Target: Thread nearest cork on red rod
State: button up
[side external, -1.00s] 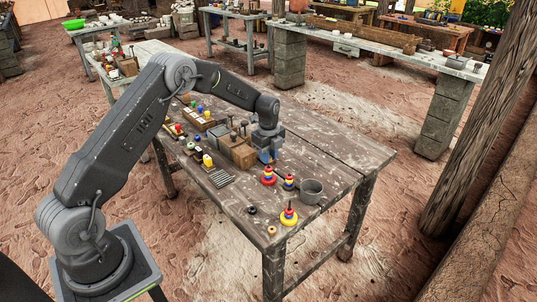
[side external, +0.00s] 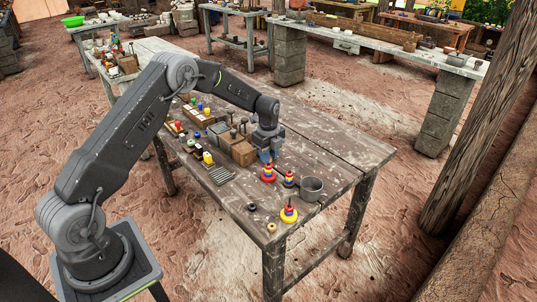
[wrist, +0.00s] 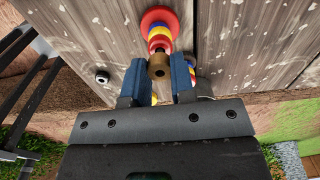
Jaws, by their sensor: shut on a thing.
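In the wrist view, a brown cork (wrist: 158,66) with a dark hole in its end is between the two blue fingers of my gripper (wrist: 160,80), which is shut on it. In the side view my gripper (side external: 266,156) is low over the table, beside a wooden block; the cork is too small to make out there. A stack of red, yellow and blue rings (side external: 268,174) stands just in front of the gripper; it also shows beyond the cork in the wrist view (wrist: 158,20). I cannot make out a red rod clearly.
Two more ring stacks stand near the front, one small (side external: 289,180) and one larger (side external: 289,215). A grey cup (side external: 312,187), a dark ring (side external: 251,207) and a small tan ring (side external: 272,228) are also there. A wooden block (side external: 243,154) is close left of the gripper. The table's right side is clear.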

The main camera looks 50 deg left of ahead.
jog(key=shift+f, duration=0.55)
dwell(0.5)
jog(key=o, duration=0.8)
jog(key=shift+o, duration=0.6)
jog(key=o, duration=0.4)
jog(key=shift+r, duration=3.45)
